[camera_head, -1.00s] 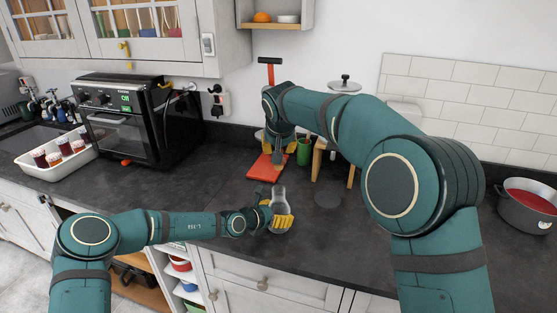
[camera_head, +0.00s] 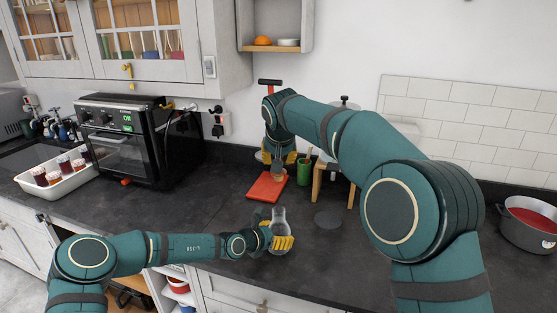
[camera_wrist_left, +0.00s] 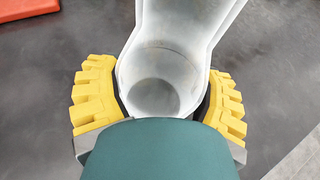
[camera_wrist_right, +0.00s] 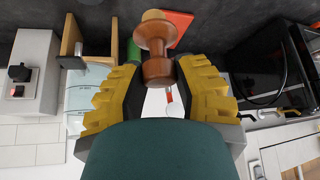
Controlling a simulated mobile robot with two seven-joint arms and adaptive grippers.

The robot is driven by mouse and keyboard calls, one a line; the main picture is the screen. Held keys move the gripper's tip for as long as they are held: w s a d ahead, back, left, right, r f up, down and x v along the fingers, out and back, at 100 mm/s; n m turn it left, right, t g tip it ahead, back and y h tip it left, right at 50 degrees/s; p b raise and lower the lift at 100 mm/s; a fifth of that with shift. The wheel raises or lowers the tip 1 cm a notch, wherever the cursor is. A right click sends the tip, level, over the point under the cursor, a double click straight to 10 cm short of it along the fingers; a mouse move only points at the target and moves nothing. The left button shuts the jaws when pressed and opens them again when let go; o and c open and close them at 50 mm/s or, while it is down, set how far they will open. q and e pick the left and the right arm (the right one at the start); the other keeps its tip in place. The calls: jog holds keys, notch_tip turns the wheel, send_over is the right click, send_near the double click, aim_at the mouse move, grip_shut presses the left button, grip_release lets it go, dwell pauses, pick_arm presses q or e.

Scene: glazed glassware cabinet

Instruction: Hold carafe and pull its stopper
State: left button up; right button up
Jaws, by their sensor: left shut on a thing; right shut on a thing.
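The clear glass carafe (camera_head: 279,218) stands on the dark counter near its front edge. My left gripper (camera_head: 279,242) is shut around its body; the left wrist view shows the glass (camera_wrist_left: 163,70) between the yellow finger pads (camera_wrist_left: 160,108). The reddish-brown stopper (camera_head: 278,172), with a pale cork end, is apart from the carafe, in the air beyond it. My right gripper (camera_head: 278,156) is shut on the stopper, cork end down; the right wrist view shows the stopper (camera_wrist_right: 156,42) between the pads (camera_wrist_right: 158,88). The carafe's mouth has nothing in it.
A red board (camera_head: 266,188) lies behind the carafe. A green cup (camera_head: 304,172) and a wooden stand (camera_head: 318,185) are to its right, near a dark round disc (camera_head: 328,219). A black oven (camera_head: 125,135) is left; a pot (camera_head: 528,222) is far right.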

pick_arm(q)
jog(key=shift+f, duration=0.1)
pick_arm(e)
jog(key=shift+r, duration=0.25)
jog(key=shift+r, duration=0.3)
jog(key=shift+r, duration=0.7)
jog(key=shift+r, duration=0.3)
pick_arm(q)
jog(key=o, duration=1.3)
jog(key=shift+c, duration=0.2)
